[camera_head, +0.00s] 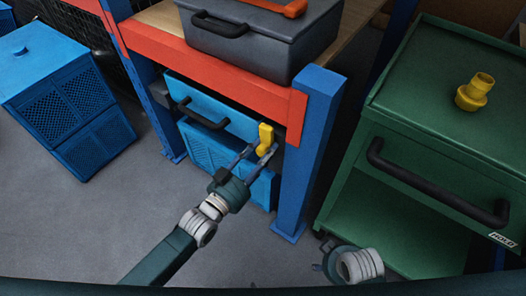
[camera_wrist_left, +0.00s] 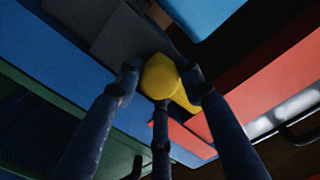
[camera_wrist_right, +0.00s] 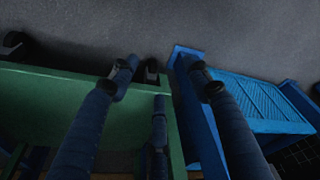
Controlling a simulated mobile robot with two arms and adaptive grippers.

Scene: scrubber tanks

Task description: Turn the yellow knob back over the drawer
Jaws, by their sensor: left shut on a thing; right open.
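The yellow knob (camera_head: 265,137) sits at the right end of the blue drawer front (camera_head: 225,115), under the red beam. In the left wrist view the knob (camera_wrist_left: 160,78) lies between my left fingers, with its longer arm reaching to the right. My left gripper (camera_head: 260,152) is at the knob and shut on it; the fingers hide part of its lower end. My right gripper (camera_head: 325,262) is low beside the green cart, mostly out of the head view. In the right wrist view its fingers (camera_wrist_right: 165,85) are spread apart and empty.
A grey toolbox (camera_head: 260,38) stands on the bench above the red beam (camera_head: 210,60). A blue post (camera_head: 308,150) stands right of the drawer. A green cart (camera_head: 440,110) with a black handle carries a yellow fitting (camera_head: 475,92). A blue crate (camera_head: 65,95) is at left; floor between is clear.

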